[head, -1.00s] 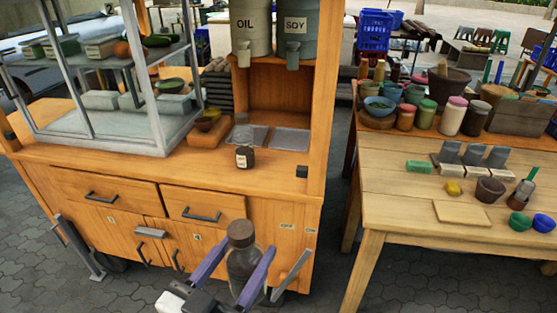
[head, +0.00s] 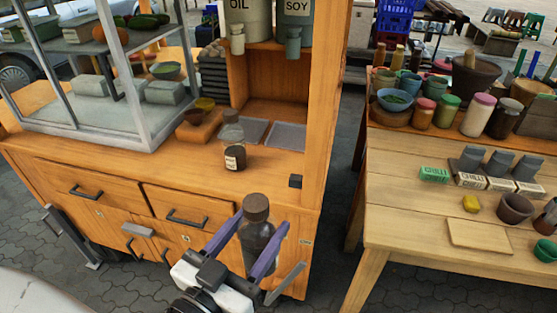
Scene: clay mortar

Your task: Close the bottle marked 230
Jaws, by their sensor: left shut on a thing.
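My left gripper (head: 262,245) is shut on a dark bottle (head: 256,240), one blue-purple finger on each side. The bottle is nearly upright, in front of the orange cart. A brown cap (head: 256,206) sits on its top; I cannot tell how tight it is. A second bottle (head: 235,157) with a white label stands on the cart counter, dark below and clear grey above. The marking 230 is not legible on either bottle. My right gripper is not in view.
The orange cart (head: 110,160) carries a glass case at left and OIL (head: 238,20) and SOY (head: 297,20) containers on its shelf. A wooden table (head: 400,215) with jars, bowls and labelled boxes stands right. The counter's front strip is mostly clear.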

